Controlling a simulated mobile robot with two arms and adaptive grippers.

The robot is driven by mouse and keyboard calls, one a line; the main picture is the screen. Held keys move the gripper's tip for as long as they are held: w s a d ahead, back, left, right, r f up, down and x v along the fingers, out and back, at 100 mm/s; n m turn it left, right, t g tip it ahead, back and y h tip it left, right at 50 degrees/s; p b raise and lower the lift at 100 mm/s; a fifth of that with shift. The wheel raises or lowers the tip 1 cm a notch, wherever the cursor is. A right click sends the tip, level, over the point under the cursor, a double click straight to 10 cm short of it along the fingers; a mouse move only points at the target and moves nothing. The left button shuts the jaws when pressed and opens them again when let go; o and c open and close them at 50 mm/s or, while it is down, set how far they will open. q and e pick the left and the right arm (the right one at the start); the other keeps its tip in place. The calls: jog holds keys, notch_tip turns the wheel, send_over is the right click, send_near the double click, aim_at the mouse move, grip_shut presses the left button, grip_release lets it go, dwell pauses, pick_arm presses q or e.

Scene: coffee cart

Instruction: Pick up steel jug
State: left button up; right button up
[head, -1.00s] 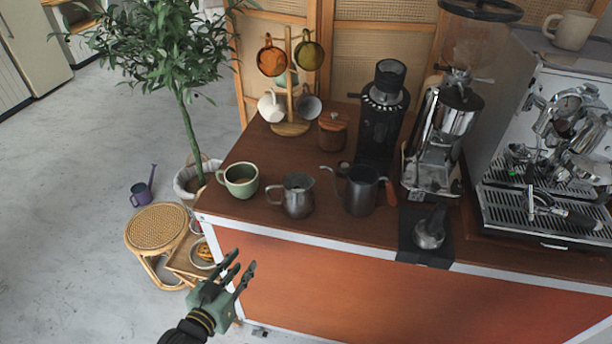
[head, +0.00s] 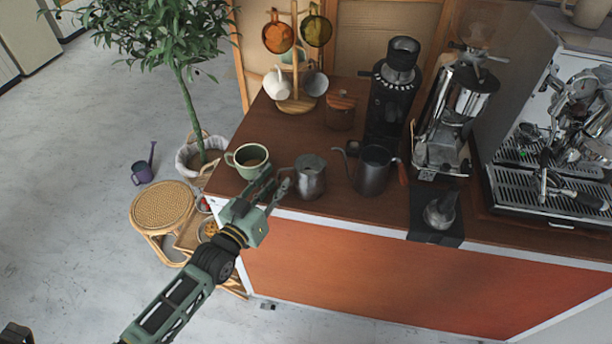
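The steel jug (head: 311,178) stands upright near the front edge of the brown cart top, with its handle towards the left. My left gripper (head: 276,186) reaches in from the lower left, over the front edge of the cart. Its fingers are apart, close to the jug's handle side, with nothing seen between them. I cannot tell whether a fingertip touches the handle. My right gripper is not in view.
A green cup (head: 248,160) stands just left of the jug, close behind my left fingers. A dark gooseneck kettle (head: 372,171) stands close on its right. A black tamping mat (head: 424,234), a grinder (head: 450,120) and an espresso machine (head: 550,130) are further right.

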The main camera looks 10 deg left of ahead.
pick_arm(q)
grip_shut()
dwell(0.4)
